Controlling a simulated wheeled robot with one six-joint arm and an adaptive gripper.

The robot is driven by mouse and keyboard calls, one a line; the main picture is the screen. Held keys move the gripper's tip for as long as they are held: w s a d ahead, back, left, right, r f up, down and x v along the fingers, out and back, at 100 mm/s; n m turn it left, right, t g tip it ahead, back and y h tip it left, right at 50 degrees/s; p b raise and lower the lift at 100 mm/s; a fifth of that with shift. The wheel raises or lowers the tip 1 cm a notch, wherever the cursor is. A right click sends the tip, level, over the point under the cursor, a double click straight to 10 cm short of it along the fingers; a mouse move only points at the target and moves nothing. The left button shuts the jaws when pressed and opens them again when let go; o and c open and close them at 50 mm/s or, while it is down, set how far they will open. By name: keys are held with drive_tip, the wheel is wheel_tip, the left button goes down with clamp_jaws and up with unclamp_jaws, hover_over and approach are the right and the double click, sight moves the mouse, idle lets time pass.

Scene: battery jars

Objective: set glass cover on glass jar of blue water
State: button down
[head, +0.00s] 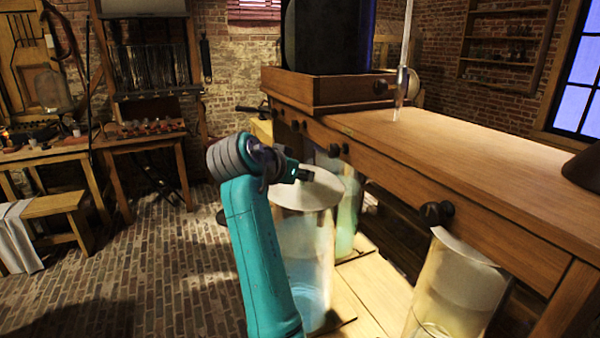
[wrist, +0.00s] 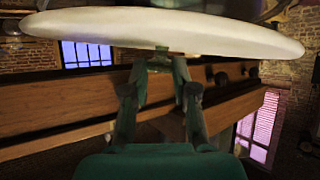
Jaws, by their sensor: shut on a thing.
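The glass cover (head: 312,192) is a pale round disc, seen in the head view over the top of the glass jar of blue water (head: 308,255). My gripper (head: 303,174) is at the cover's upper side, shut on its small knob. In the wrist view the cover (wrist: 165,30) spans the top of the picture as a wide white disc, and my gripper's fingers (wrist: 160,62) close on the knob at its middle. The cover looks roughly level and lined up with the jar. I cannot tell whether it touches the rim.
A jar with greenish liquid (head: 349,215) stands just behind, and a jar with yellowish liquid (head: 450,290) stands at the front right. A wooden bench (head: 480,150) with dark knobs runs close along the right. The brick floor (head: 130,265) at the left is open.

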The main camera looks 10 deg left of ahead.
drive_tip(key=shift+f, duration=0.15)
drive_tip(key=c, duration=1.2)
unclamp_jaws()
drive_tip(key=shift+s, duration=0.1)
drive_tip(key=v, duration=1.1)
